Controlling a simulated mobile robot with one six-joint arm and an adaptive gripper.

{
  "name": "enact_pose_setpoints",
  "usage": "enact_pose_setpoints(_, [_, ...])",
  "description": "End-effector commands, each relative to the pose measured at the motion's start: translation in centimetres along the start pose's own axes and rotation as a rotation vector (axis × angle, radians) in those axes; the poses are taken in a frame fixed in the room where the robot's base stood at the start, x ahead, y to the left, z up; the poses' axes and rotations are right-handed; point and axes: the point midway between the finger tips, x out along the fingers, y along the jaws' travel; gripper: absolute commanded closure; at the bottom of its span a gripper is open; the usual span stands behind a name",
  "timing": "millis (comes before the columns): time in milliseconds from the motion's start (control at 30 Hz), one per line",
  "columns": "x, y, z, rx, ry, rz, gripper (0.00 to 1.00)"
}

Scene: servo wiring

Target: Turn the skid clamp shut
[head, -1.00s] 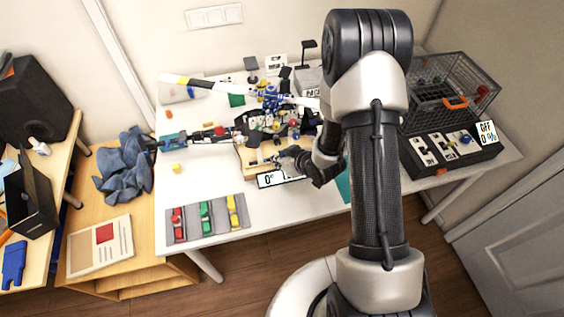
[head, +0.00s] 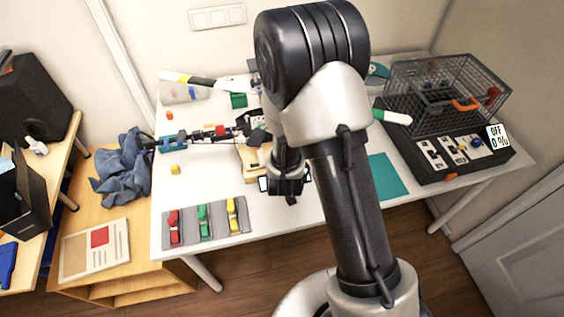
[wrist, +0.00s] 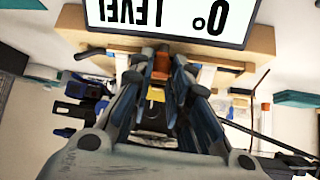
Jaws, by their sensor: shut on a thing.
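In the wrist view my gripper (wrist: 160,75) points at the wooden stand (wrist: 270,42) below the level display. Its fingers are closed on a small orange-red piece (wrist: 161,63), which appears to be the skid clamp's handle. The piece is at the stand's edge, and its exact turn angle is hard to tell. The display (wrist: 170,15) reads 0° LEVEL, upside down in this view. In the head view my own arm hides the fingers and clamp. The helicopter's tail boom (head: 195,137) reaches out to the left, and most of its body is hidden.
A grey mat (head: 207,238) with red, green and yellow tools lies at the front left of the table. A teal mat (head: 386,177) lies right of my arm. A wire cage (head: 445,85) and a black control box (head: 465,155) reading OFF 0 % stand at the right.

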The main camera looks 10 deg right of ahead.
Motion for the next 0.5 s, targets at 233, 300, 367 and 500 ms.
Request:
enact_pose_setpoints(233, [0.0, -0.05, -0.05, 0.004, 0.001, 0.003, 1.0])
enact_pose_setpoints(300, [0.01, -0.04, -0.05, 0.004, 0.001, 0.003, 1.0])
enact_pose_setpoints(367, [0.01, -0.04, -0.06, 0.004, 0.001, 0.003, 1.0])
enact_pose_setpoints(500, [0.01, -0.03, -0.06, 0.004, 0.001, 0.003, 0.76])
